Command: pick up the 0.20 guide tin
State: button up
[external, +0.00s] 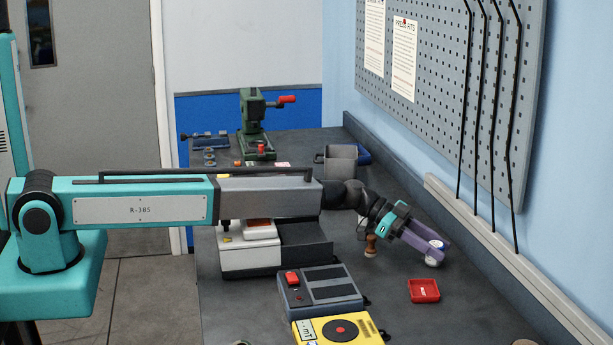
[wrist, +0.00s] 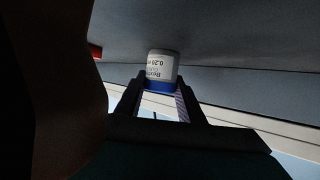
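The 0.20 guide tin (wrist: 161,66) is a small round white tin with a blue band and a printed label. It stands out between the fingertips of my gripper (wrist: 161,82) in the wrist view, with its label upside down. Both fingers meet its sides with no gap showing, so the gripper looks shut on it. In the external view the tin (external: 433,262) is partly hidden by a purple finger of my gripper (external: 434,249), over the right part of the bench. Whether its base touches the bench is unclear.
A small red tray (external: 424,291) lies just in front of the tin. A brown-handled tool (external: 371,246) stands left of the gripper. A grey box with a red button (external: 320,290) and a yellow device (external: 340,331) are nearer. The wall ledge (external: 520,250) runs along the right.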

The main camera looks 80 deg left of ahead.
jog(key=c, duration=0.4)
jog(key=shift+r, duration=0.15)
jog(key=shift+r+b, duration=0.95)
jog(key=shift+r, duration=0.4)
jog(key=s+b, duration=0.1)
jog(key=s, duration=0.4)
jog(key=s+r+b, duration=0.1)
jog(key=s+b, duration=0.1)
jog(key=s, duration=0.3)
jog(key=s+r+b, duration=0.1)
jog(key=s+b, duration=0.1)
jog(key=s, duration=0.4)
jog(key=shift+a, duration=0.2)
